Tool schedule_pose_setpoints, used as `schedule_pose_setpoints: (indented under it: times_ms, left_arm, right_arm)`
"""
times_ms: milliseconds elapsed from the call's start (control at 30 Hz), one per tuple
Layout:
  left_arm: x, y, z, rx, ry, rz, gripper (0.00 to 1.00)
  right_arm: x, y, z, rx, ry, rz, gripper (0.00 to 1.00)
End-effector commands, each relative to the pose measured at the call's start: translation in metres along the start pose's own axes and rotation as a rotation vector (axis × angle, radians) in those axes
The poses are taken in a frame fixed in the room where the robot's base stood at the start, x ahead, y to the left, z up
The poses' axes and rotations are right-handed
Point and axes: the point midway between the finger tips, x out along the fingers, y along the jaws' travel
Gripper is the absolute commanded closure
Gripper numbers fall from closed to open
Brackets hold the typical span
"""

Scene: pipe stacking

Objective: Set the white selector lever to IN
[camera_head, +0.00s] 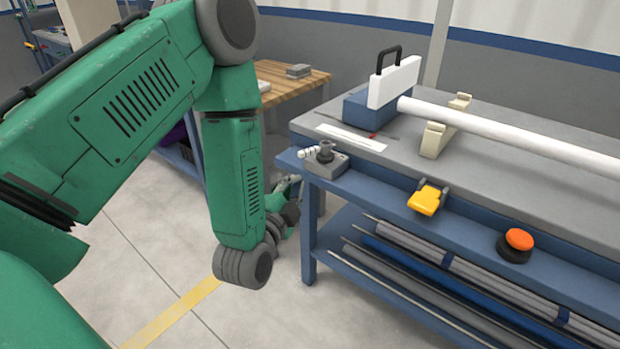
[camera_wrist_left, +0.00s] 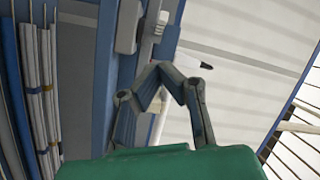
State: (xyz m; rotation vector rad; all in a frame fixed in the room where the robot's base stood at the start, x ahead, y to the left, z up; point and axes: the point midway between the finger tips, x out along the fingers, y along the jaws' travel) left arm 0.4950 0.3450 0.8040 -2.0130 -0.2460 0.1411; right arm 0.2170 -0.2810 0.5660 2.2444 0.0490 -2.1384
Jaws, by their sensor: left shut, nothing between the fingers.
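The white selector lever (camera_head: 308,152) sticks out to the left from a grey selector box (camera_head: 327,161) at the left end of the bench's front ledge. In the left wrist view the white ribbed lever (camera_wrist_left: 161,22) shows near the top, beside the grey box (camera_wrist_left: 128,26). My left gripper (camera_head: 292,187) is low, just off the left end of the bench and below the lever, partly hidden behind my green wrist. In the wrist view its fingers (camera_wrist_left: 167,72) are shut and empty, apart from the lever. Any IN marking is too small to read. My right gripper is out of view.
A yellow clamp lever (camera_head: 426,199) and an orange button (camera_head: 519,239) sit along the same ledge. A white pipe (camera_head: 510,133) lies across the bench top in a beige support (camera_head: 437,138). Pipes fill the lower shelf. The floor left of the bench is clear.

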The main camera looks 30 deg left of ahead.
Motion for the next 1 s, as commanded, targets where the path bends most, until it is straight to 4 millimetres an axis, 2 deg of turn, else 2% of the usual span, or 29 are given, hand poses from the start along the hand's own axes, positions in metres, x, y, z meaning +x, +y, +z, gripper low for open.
schedule_pose_setpoints:
  times_ms: [33, 200, 333, 433, 567, 933, 1000]
  left_arm:
    - [-0.001, 0.012, -0.011, 0.099, -0.018, -0.008, 1.0]
    - [-0.009, 0.021, -0.031, 0.363, -0.109, -0.023, 1.0]
    - [-0.012, 0.023, -0.034, 0.443, -0.143, -0.022, 1.0]
    - [-0.006, 0.021, -0.033, 0.455, -0.151, -0.024, 1.0]
    - [0.013, 0.02, -0.031, 0.453, -0.152, -0.027, 1.0]
    - [0.089, 0.016, -0.02, 0.452, -0.151, -0.027, 1.0]
    - [0.095, 0.012, -0.009, 0.451, -0.153, -0.025, 1.0]
  right_arm:
    - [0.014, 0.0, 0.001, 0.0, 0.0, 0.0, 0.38]
    - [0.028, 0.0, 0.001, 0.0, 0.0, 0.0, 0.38]
    - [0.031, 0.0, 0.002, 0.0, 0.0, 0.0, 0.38]
    - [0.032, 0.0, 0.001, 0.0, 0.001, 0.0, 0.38]
    - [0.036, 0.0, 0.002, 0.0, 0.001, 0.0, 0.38]
    - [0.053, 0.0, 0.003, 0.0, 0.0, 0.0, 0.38]
    - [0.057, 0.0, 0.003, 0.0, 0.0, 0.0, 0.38]
